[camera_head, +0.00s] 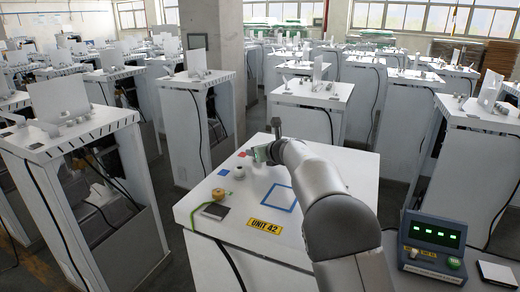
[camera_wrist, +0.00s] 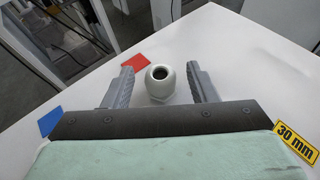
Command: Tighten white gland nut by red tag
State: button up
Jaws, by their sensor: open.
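The white gland nut (camera_wrist: 160,84) shows in the wrist view as a rounded white fitting with a dark central hole and a faceted base. The red tag (camera_wrist: 139,62) lies flat just beyond it to the left; the red tag also shows in the head view (camera_head: 242,153). My gripper (camera_wrist: 162,84) is open, with one grey finger on each side of the nut and visible gaps between. In the head view my gripper (camera_head: 261,153) is low over the white unit top beside the red tag, and hides the nut there.
On the unit top (camera_head: 330,170) are a blue tag (camera_head: 223,172), another white fitting (camera_head: 239,172), a yellowish knob (camera_head: 218,194) and a blue square outline (camera_head: 281,197). A control box with green lights (camera_head: 435,240) stands at right. Other white units surround this one.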

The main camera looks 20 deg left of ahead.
jog(key=c, duration=1)
jog(key=shift+s+a+r+m+t+h+p, duration=0.15)
jog(key=shift+m+t+h+p, duration=0.25)
jog(key=shift+m+t+h, duration=0.25)
jog(key=m+t+h+p, duration=0.1)
jog(key=m+h+p, duration=0.1)
jog(key=shift+a+r+m+t+p, duration=0.1)
jog(key=shift+m+t+p, duration=0.25)
jog(key=shift+p, duration=0.05)
jog(key=shift+f+m+t+h+b, duration=0.3)
jog(key=shift+m+h, duration=0.2)
jog(key=shift+h, duration=0.15)
jog(key=shift+r+m+h+b, duration=0.1)
jog(key=shift+m+h+b, duration=0.2)
jog(key=shift+h+b, duration=0.1)
jog(key=shift+s+a, duration=0.1)
